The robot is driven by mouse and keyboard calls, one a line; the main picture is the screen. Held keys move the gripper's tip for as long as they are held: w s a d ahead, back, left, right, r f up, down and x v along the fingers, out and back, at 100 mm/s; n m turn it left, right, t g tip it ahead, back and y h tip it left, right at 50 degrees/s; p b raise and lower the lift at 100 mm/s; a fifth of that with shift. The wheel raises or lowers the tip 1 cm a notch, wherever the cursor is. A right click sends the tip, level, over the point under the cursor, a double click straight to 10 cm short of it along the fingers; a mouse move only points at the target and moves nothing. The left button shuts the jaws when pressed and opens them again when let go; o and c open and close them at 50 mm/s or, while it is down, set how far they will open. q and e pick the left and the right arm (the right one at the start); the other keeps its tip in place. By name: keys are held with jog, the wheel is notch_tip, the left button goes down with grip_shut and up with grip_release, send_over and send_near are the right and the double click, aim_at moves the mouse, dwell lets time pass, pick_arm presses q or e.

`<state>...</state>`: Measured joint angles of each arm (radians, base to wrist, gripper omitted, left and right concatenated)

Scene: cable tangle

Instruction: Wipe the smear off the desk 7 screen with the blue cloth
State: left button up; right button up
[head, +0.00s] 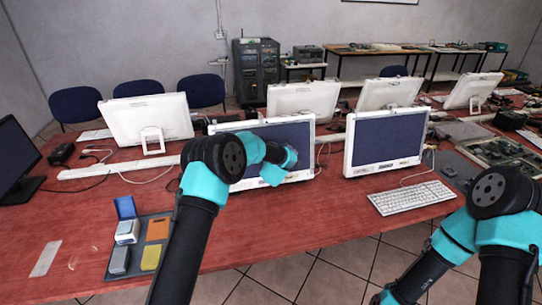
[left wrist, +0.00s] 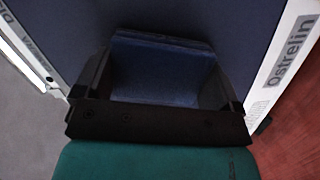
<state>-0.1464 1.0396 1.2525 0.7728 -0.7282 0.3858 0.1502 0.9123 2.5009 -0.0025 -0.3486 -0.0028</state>
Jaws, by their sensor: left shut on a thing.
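My left gripper (left wrist: 160,85) is shut on the blue cloth (left wrist: 155,72), which shows as a dark blue block between its fingers in the left wrist view. It is in front of a white-framed monitor (left wrist: 245,30) with a dark blue screen, and the same monitor (head: 303,128) stands mid-table in the head view. My left forearm covers much of that screen there. Whether the cloth touches the screen I cannot tell. No smear is clearly visible, and no desk number can be read. My right arm is at the lower right; its gripper is not in view.
A second white monitor (head: 388,138) stands to the right, with a white keyboard (head: 410,197) before it. A grey tray (head: 137,272) holding coloured pads lies front left. Backs of more monitors (head: 148,119) stand behind. The red table (head: 275,228) is clear at front middle.

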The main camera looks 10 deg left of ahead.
pick_arm(q)
jog(key=shift+a, duration=0.1)
jog(key=shift+s+a+f, duration=0.3)
jog(key=shift+s+a, duration=0.1)
jog(key=shift+a, duration=0.3)
jog(key=shift+s+a+f, duration=0.3)
jog(key=shift+s+a, duration=0.1)
jog(key=shift+a, duration=0.25)
jog(key=shift+a, duration=0.1)
jog(key=shift+s+a+f, duration=0.3)
jog(key=shift+s+a, duration=0.15)
jog(key=shift+a, duration=0.2)
jog(key=shift+s+a+f, duration=0.25)
jog(key=shift+s+a, duration=0.2)
jog(key=shift+a, duration=0.2)
jog(key=d+v, duration=0.1)
jog(key=v, duration=0.5)
jog(key=shift+w+f, duration=0.1)
jog(key=shift+f, duration=0.05)
jog(key=shift+d+v, duration=0.2)
jog(key=shift+v, duration=1.2)
jog(key=shift+w, duration=0.1)
